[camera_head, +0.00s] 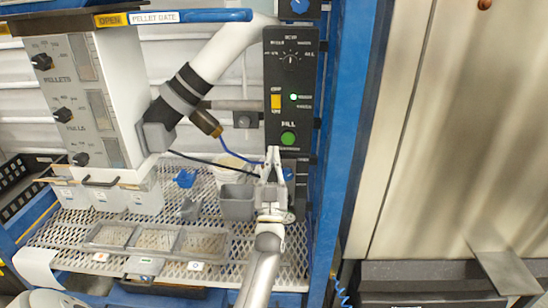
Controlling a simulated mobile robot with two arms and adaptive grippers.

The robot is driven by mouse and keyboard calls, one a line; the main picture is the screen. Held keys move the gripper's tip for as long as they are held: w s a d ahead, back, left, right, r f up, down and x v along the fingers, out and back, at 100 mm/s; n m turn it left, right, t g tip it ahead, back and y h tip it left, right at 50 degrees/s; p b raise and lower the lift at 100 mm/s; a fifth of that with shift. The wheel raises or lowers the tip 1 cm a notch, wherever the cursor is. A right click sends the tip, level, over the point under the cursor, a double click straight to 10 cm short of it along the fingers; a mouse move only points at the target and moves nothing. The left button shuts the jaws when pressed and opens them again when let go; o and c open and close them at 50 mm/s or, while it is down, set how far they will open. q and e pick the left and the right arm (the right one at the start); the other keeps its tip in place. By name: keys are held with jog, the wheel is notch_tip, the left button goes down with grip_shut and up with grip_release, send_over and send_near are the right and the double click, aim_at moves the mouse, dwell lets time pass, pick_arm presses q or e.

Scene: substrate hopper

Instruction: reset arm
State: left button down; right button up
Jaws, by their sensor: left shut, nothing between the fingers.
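My left gripper (272,163) is raised at the centre of the view, its fingers pointing up and shut with nothing between them. It is in front of the lower end of the black control panel (278,80), just below the green FILL button (288,138). I cannot tell whether the fingertips touch anything. My left arm reaches up to it from the bottom edge. My right gripper is not in view.
A white pellet hopper (112,75) with dials stands at left. A grey cup (238,202) sits beside my gripper on the mesh shelf (65,232), behind a divided clear tray (155,240). A blue post (347,130) rises at right, with metal panels (435,120) beyond.

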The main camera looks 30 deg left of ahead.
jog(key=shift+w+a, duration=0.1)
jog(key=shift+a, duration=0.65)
